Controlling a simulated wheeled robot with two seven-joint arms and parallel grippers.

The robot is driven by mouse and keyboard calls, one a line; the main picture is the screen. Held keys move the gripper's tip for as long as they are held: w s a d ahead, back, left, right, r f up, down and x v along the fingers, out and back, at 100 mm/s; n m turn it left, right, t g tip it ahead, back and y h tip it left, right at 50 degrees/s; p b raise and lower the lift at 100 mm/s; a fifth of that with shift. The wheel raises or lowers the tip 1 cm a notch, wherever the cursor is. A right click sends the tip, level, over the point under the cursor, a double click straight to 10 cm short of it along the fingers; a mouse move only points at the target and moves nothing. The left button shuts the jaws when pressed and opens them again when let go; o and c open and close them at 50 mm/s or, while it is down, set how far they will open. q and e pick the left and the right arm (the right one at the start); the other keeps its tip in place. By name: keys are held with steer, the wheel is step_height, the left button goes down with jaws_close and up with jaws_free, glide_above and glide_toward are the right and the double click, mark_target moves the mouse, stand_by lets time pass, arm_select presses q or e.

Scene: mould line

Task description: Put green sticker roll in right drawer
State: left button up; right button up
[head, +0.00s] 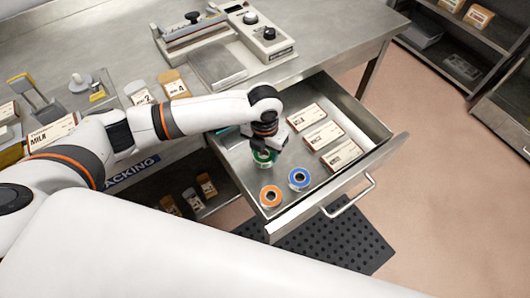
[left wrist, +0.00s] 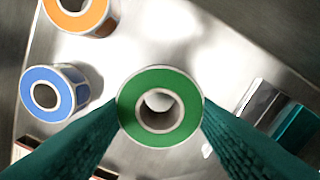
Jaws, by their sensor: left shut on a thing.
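The green sticker roll (head: 264,157) is inside the open right drawer (head: 282,225), at its left part. In the left wrist view the green roll (left wrist: 180,88) fills the middle, its round face toward the camera. My left gripper (head: 265,147) reaches down into the drawer and is shut on the green roll; its two teal fingers (left wrist: 160,120) press on both sides of it. I cannot tell whether the roll touches the drawer floor. My right gripper is not in view.
An orange roll (head: 271,196) and a blue roll (head: 299,179) stand in the drawer near its front. Several small boxes (head: 323,135) lie along its right side. A sealing machine (head: 222,45) is on the steel table (head: 335,22) above.

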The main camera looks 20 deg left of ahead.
arm_select(q)
steer(key=shift+f, duration=1.45)
steer(key=shift+f, duration=0.1)
steer(key=o, duration=1)
steer(key=shift+c, duration=0.2)
step_height(320, 180, up, 12)
